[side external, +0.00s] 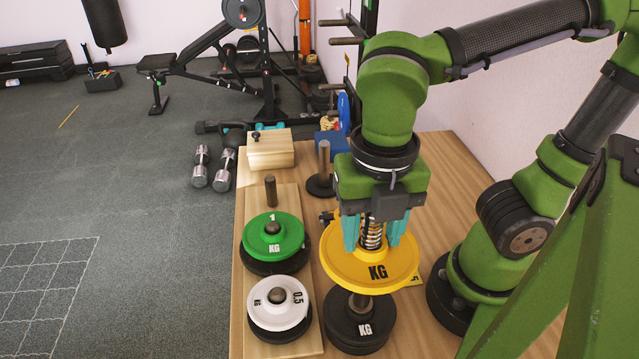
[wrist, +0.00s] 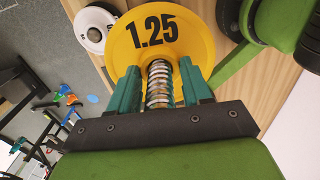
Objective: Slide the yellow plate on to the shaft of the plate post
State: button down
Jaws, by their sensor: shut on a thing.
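The yellow plate (side external: 340,268), marked KG, is held roughly level by my gripper (side external: 375,240), whose teal fingers are shut at its middle. A coiled spring stands between the fingers. The wrist view shows the plate (wrist: 186,22) with its 1.25 marking, beyond the fingers (wrist: 160,90). The plate is apart from the black plate. The plate hides the shaft's upper part, so I cannot tell whether the shaft is in its hole.
To the left, a wooden board (side external: 255,200) carries a bare peg (side external: 271,190), a green plate (side external: 262,242) and a white plate (side external: 266,300). Behind my gripper stand a bare post on a black base (side external: 321,187) and a wooden box (side external: 270,155). Open tabletop lies at the right.

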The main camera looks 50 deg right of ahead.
jog(key=shift+r, duration=0.15)
jog(key=shift+r, duration=7)
jog(key=w+d+f+m, duration=0.3)
jog(key=w+d, duration=0.5)
jog(key=w+d+f+m, duration=0.3)
jog(key=w+d, duration=0.6)
jog(key=w+d+f+m, duration=0.3)
jog(key=w+d+f, duration=0.1)
jog(key=w+d, duration=0.5)
jog(key=shift+d, duration=0.15)
jog(key=shift+w, duration=0.1)
